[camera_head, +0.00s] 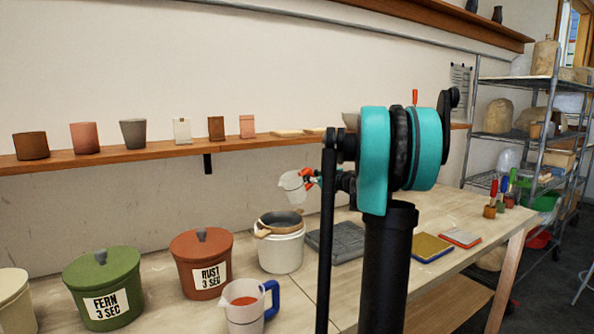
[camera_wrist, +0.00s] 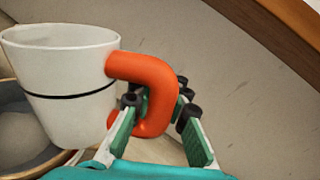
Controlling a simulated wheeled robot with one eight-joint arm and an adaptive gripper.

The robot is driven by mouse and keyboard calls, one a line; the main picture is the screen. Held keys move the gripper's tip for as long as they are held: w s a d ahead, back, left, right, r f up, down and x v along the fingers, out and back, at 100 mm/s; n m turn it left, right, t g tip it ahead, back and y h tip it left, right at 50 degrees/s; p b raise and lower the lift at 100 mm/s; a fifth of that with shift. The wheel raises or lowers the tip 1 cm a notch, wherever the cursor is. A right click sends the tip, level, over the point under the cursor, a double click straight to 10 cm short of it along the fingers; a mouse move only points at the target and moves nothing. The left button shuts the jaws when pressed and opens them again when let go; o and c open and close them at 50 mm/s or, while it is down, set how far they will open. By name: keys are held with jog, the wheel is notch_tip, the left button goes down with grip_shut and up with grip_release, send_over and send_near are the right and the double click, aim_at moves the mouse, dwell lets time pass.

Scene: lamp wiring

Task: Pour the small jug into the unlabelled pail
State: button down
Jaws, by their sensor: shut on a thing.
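The small jug is white with an orange handle and a dark line around it; it shows in the wrist view (camera_wrist: 65,75) and, small, in the head view (camera_head: 292,186). My gripper (camera_wrist: 160,125) is shut on its orange handle, and the same gripper in the head view (camera_head: 311,178) is partly behind my arm. The jug is in the air above and near a white pail (camera_head: 281,254) with no label in sight. It looks slightly tilted in the head view. Its contents are hidden. A dark round sieve or pan (camera_head: 281,219) with a wooden rim sits on the white pail.
A red-brown RUST pail (camera_head: 203,250), a green FERN pail (camera_head: 100,270) and a cream pail (camera_head: 14,305) stand left. A larger jug (camera_head: 240,318) with a blue handle holds orange-red stuff in front. A grey slab (camera_head: 345,240) lies right of the white pail. A shelf (camera_head: 110,155) runs behind.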

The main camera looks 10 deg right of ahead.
jog(key=f+m, duration=0.3)
jog(key=m, duration=0.1)
jog(key=shift+s+a+f+y, duration=0.15)
jog(key=shift+a+f+y, duration=0.05)
jog(key=shift+a+y, duration=0.15)
notch_tip(320, 180, up, 3)
dwell(0.6)
